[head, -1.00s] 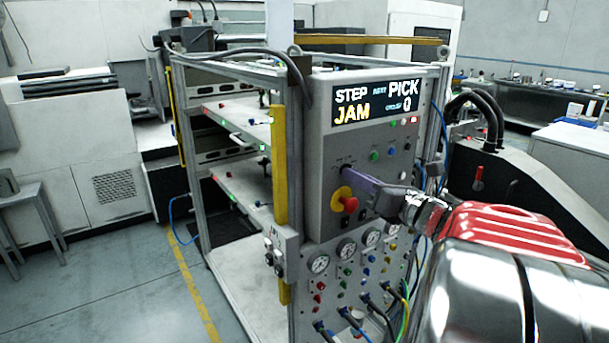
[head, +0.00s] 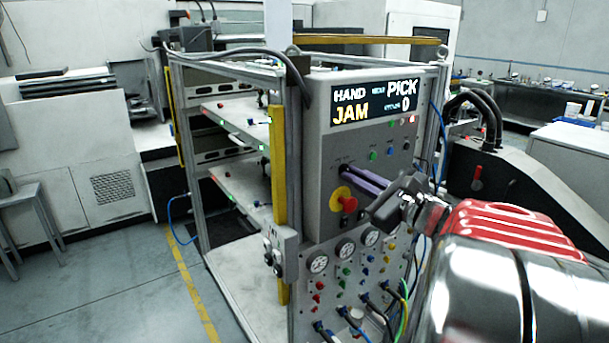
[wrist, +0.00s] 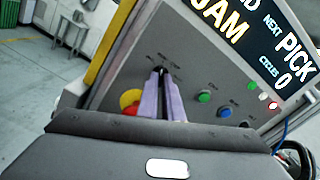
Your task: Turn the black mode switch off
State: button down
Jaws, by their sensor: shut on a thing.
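The black mode switch (wrist: 160,70) sits on the grey control panel (head: 334,140), between the tips of my gripper's purple fingers. My gripper (head: 345,169) reaches in from the right and is shut on the switch; its fingertips also show in the wrist view (wrist: 161,77). In the head view the fingers hide most of the switch. Its exact pointer direction and the small labels around it are too small to read. The display (head: 374,101) above reads HAND, JAM, PICK and 0.
A red mushroom button on a yellow base (head: 345,200) is just below my fingers. A green button (wrist: 204,97) and a blue button (wrist: 224,111) are to the right. Gauges (head: 345,247) and cables are lower down. A yellow post (head: 279,180) stands left of the panel.

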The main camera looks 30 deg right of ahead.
jog(key=shift+d+f+n, duration=0.1)
jog(key=shift+n, duration=1.85)
jog(key=shift+d+f+n, duration=0.1)
jog(key=shift+n, duration=1.85)
jog(key=shift+a, duration=0.1)
jog(key=c, duration=1.9)
grip_release()
jog(key=shift+r, duration=0.15)
jog(key=shift+r, duration=0.1)
